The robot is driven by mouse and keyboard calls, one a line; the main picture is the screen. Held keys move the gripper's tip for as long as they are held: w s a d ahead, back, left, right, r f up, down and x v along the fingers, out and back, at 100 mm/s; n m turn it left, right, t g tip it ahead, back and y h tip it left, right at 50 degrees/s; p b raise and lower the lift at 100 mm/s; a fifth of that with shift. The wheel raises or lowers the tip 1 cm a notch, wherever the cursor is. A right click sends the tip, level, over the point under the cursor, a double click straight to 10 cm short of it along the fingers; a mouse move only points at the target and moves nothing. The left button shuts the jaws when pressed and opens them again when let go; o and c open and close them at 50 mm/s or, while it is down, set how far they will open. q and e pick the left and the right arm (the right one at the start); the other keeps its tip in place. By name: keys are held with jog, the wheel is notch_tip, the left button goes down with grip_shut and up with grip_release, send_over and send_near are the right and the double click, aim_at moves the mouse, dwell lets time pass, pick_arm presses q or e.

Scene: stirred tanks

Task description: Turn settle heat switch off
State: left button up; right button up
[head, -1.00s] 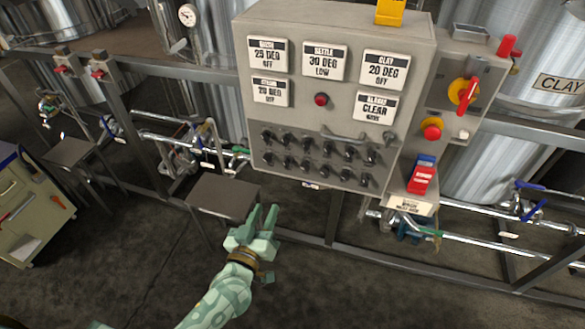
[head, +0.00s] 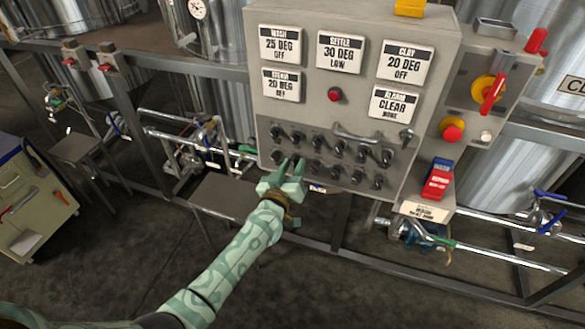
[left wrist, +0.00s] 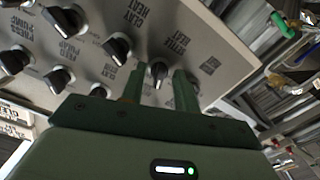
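The settle heat switch (left wrist: 158,72) is a black knob with a light pointer mark, under a label that appears to read settle heat in the left wrist view. My left gripper (left wrist: 158,82) is open, with one green finger on each side of this knob. I cannot tell whether the fingers touch it. In the head view my left gripper (head: 290,166) is at the lower left knobs of the grey control panel (head: 310,117) and partly hides them. The settle display (head: 340,52) reads 30 DEG LOW. My right gripper is out of view.
Other black knobs (left wrist: 117,48) sit close beside the gripper. Pipes run behind.

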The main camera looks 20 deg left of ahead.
pick_arm(q)
jog(key=shift+c, duration=0.3)
grip_shut()
jog(key=shift+n, duration=0.3)
jog(key=n+p, duration=0.1)
jog(key=n, duration=0.2)
jog(key=shift+n, duration=2.1)
jog(key=shift+o, duration=0.3)
grip_release()
